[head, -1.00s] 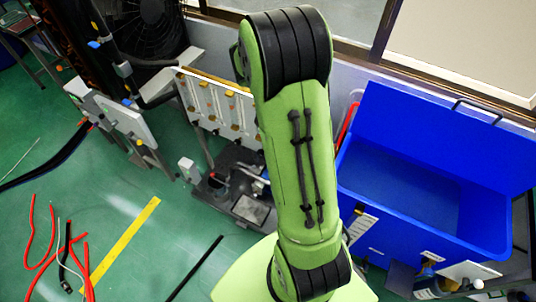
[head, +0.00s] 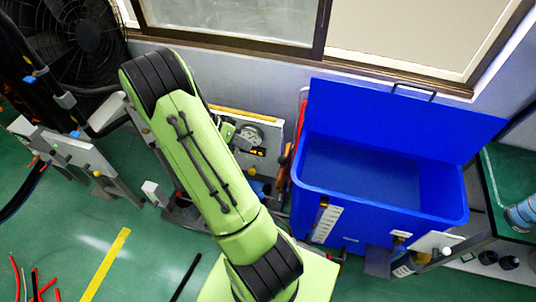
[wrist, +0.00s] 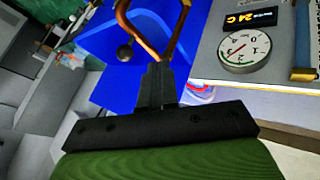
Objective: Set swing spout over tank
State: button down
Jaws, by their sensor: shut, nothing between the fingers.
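The tank is an open blue box (head: 375,205) with its lid raised, right of centre in the head view by the wall. Blue surfaces (wrist: 112,82) also fill the upper middle of the wrist view. A bent copper-coloured pipe (wrist: 122,14), which looks like the swing spout, shows there with a dark round knob (wrist: 125,52) beside it. My gripper (wrist: 155,72) is shut and empty, its tips close to the lower bend of the pipe. Contact cannot be told. In the head view my arm hides much of the area left of the tank, and the fingers cannot be made out.
A dial gauge (wrist: 250,48) and a display reading 24 C (wrist: 249,19) sit right of the pipe in the wrist view. A black fan (head: 80,38) stands at the far left. Red hoses (head: 35,285) and a yellow strip (head: 106,265) lie on the green floor. A bench (head: 515,185) stands right.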

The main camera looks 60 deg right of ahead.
aim_at(285, 159)
jog(key=s+d+f+p, duration=0.1)
jog(key=s+d+f, duration=0.1)
jog(key=s+f, duration=0.2)
jog(key=s, duration=0.3)
jog(key=shift+s+d+f, duration=0.15)
jog(key=shift+s+d, duration=0.05)
